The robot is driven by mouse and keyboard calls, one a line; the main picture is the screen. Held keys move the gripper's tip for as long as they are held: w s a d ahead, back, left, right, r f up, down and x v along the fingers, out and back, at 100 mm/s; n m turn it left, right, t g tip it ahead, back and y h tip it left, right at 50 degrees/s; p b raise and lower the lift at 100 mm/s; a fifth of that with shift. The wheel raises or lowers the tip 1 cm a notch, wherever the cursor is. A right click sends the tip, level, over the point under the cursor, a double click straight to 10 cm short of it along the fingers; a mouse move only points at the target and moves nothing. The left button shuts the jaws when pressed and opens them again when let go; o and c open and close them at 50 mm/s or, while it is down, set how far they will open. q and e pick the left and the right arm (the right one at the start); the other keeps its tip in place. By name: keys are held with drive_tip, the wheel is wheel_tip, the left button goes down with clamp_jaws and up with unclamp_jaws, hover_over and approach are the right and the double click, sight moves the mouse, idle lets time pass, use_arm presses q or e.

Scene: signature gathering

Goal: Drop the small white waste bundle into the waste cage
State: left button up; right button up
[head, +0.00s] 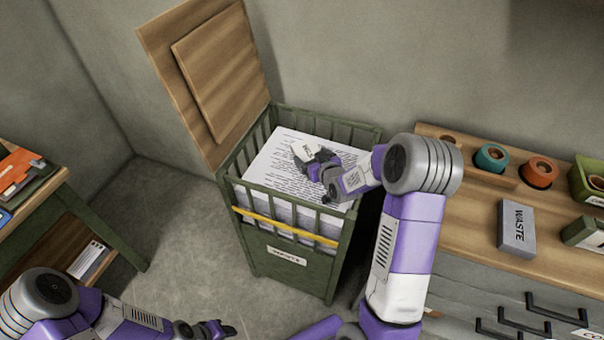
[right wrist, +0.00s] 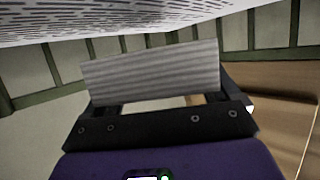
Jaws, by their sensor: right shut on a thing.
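The small white waste bundle (head: 303,149) is held in my right gripper (head: 316,161), over the open top of the green slatted waste cage (head: 291,268). The cage's wooden lid (head: 215,75) stands raised at the back left. My left gripper (head: 226,329) is low at the bottom left, away from the cage; its jaw opening is unclear.
A green-legged table (head: 60,212) stands at the left. Bare floor (head: 180,225) lies between table and cage.

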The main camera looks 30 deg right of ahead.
drive_tip(key=o, duration=0.9)
drive_tip(key=shift+c, duration=0.2)
wheel_tip(320, 180, up, 10)
drive_tip(key=p, duration=0.3)
